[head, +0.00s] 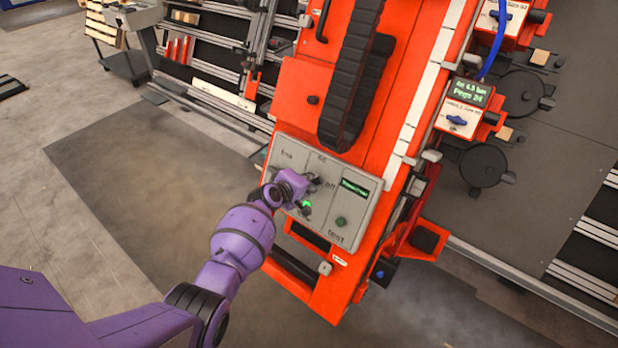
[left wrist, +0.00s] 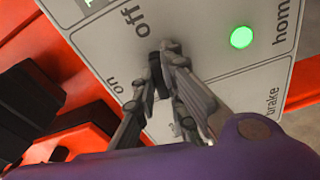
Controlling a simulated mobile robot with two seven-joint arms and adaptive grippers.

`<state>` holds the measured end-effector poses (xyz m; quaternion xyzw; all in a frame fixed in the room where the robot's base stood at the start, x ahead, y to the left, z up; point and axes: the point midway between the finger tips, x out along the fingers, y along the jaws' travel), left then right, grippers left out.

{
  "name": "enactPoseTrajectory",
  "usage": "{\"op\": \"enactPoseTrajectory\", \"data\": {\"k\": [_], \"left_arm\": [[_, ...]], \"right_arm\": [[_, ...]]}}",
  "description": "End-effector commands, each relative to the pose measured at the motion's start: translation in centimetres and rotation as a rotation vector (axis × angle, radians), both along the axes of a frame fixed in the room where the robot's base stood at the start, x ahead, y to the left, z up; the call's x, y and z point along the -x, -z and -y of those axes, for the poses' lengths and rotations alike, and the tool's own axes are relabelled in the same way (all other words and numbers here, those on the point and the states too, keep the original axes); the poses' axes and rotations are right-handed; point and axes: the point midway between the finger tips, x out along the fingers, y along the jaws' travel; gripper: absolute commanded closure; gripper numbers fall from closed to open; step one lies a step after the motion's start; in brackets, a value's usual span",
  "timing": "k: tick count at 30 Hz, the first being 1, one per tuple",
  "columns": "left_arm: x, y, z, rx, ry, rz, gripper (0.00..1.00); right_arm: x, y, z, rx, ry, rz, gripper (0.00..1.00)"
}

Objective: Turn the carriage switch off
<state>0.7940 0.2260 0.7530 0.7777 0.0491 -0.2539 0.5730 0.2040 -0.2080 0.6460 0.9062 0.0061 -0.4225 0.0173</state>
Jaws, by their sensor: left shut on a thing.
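The pale grey control panel (head: 358,222) is mounted on the orange gantry carriage, and it fills much of the left wrist view (left wrist: 205,22). My purple left arm reaches to it, and my left gripper (head: 311,184) is at its face. In the left wrist view the fingers (left wrist: 168,62) are closed around a dark switch knob (left wrist: 160,82) beside the "off" and "on" labels. The fingers cover much of the knob, so I cannot tell its setting. A green lamp (left wrist: 241,37) is lit near "home", and it shows in the head view (head: 306,204). My right gripper is not in view.
A small green-lettered display (head: 354,188) and a round green button (head: 341,221) marked "test" sit on the panel's right side. A black cable chain (head: 350,90) runs above it. Units with blue knobs (head: 457,120) stand right.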

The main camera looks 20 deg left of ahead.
Motion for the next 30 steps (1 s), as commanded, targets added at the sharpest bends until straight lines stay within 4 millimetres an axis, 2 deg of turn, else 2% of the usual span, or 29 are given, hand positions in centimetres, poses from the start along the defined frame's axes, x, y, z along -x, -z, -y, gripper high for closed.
{"op": "enactPoseTrajectory", "data": {"k": [3, 12, 29, 30], "left_arm": [[-0.06, -0.27, 0.04, 0.062, -0.035, -0.021, 1.0], [-0.05, -0.11, 0.03, 0.154, -0.087, -0.055, 1.0], [0.0, 0.04, 0.02, 0.177, -0.099, -0.064, 1.0], [0.01, 0.05, 0.02, 0.177, -0.099, -0.064, 0.84]], "right_arm": [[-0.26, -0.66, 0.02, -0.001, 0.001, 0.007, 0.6], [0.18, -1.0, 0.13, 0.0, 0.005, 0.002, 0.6], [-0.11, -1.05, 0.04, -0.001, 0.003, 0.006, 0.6], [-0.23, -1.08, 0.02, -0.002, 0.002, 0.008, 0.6]]}}
